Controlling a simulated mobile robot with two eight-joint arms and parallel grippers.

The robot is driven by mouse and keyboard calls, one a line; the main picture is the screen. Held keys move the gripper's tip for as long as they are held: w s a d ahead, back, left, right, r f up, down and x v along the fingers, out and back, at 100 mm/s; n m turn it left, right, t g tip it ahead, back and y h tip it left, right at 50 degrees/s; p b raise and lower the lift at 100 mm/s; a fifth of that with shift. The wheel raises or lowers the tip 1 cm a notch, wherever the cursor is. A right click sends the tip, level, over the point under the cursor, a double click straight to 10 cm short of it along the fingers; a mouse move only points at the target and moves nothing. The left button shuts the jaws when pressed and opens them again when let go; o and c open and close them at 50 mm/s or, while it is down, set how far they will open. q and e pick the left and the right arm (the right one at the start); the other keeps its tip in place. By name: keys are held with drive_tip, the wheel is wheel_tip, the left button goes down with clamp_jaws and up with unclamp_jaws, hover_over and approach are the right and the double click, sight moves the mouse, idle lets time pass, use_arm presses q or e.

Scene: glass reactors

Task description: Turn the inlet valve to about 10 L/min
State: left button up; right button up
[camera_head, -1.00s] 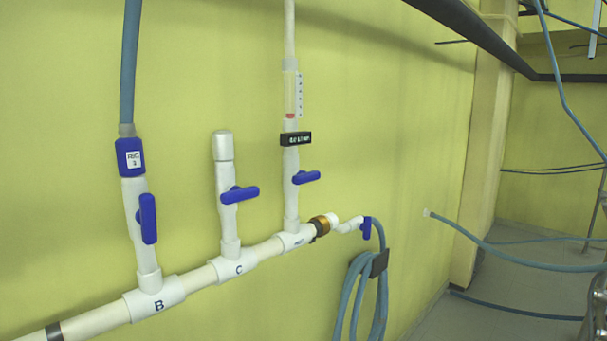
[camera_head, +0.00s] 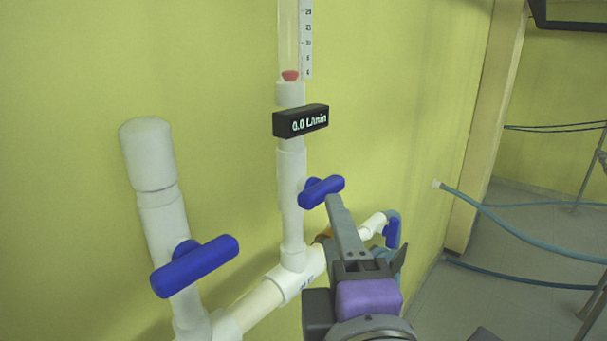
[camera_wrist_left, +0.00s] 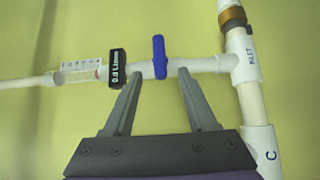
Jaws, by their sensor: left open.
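The inlet valve has a blue handle (camera_head: 321,191) on the white vertical inlet pipe (camera_head: 291,190), set crosswise to the pipe. Above it, a black display (camera_head: 301,121) reads 0.0 L/min. The red float (camera_head: 290,75) sits at the bottom of the clear flow tube (camera_head: 289,35). My left gripper (camera_head: 336,203) is in front of the handle, its fingertips close to it. In the left wrist view the fingers (camera_wrist_left: 160,74) are open, one on each side of the blue handle (camera_wrist_left: 159,57), with gaps visible. My right gripper is not in view.
A capped pipe (camera_head: 151,180) with blue valve handle C (camera_head: 195,266) stands at the left. Another blue valve (camera_head: 392,233) sits at the right end of the manifold. A blue hose (camera_head: 520,236) hangs over the floor at right. The wall is close behind the pipes.

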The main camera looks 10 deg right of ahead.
sight(324, 198)
use_arm(q)
drive_tip(key=w, duration=0.6)
drive_tip(key=w+d+p, duration=0.1)
drive_tip(key=w, duration=0.2)
drive_tip(key=shift+w+d, duration=0.1)
drive_tip(key=shift+w, duration=0.3)
clamp_jaws()
